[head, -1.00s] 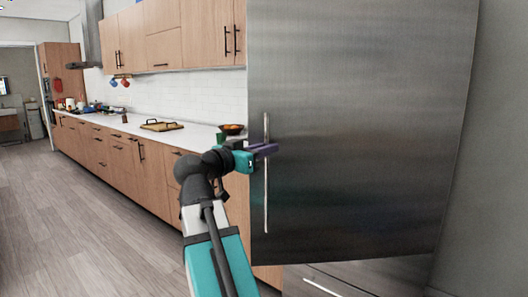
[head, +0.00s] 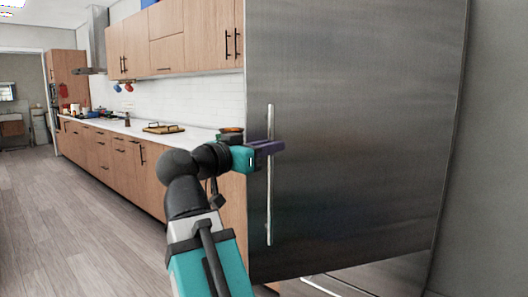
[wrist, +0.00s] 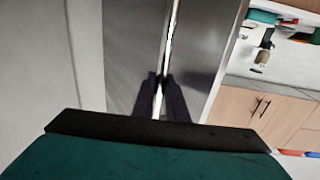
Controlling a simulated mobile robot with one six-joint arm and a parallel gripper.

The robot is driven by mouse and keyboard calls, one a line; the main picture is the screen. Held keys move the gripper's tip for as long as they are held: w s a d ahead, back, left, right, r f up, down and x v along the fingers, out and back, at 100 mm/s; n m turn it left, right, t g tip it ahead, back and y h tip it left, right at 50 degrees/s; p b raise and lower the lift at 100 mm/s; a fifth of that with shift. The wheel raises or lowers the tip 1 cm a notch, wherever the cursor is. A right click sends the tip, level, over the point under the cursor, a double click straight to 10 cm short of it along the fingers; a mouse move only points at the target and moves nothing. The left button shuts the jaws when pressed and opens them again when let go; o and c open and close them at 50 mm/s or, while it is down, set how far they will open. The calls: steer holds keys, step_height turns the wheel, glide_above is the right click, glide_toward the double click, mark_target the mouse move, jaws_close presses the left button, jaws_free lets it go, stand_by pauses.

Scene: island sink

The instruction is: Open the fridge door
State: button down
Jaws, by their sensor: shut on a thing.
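The fridge door (head: 355,140) is a tall brushed-steel panel filling the right half of the head view. Its lower left corner juts out past the drawer front below, so it stands partly open. A long upright silver handle (head: 270,200) runs near its left edge. My gripper (head: 272,147), with dark purple fingers, is shut on the handle at about its upper third. In the wrist view the fingers (wrist: 161,88) sit on both sides of the handle (wrist: 171,40). The fridge's inside is hidden behind the door.
A lower steel drawer (head: 385,272) with a bar handle sits under the door. Wooden cabinets (head: 100,150) with a white counter run away to the left. A grey wall (head: 495,150) stands close on the right. The wooden floor (head: 70,230) at left is clear.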

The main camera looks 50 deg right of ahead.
steer(key=shift+s+a, duration=0.1)
steer(key=shift+s, duration=0.35)
steer(key=c, duration=1.8)
jaws_free()
steer(key=shift+s, duration=0.1)
steer(key=shift+o, duration=0.2)
steer(key=shift+w, duration=0.2)
steer(key=shift+a, duration=0.1)
steer(key=a, duration=1.3)
steer(key=shift+a, duration=0.25)
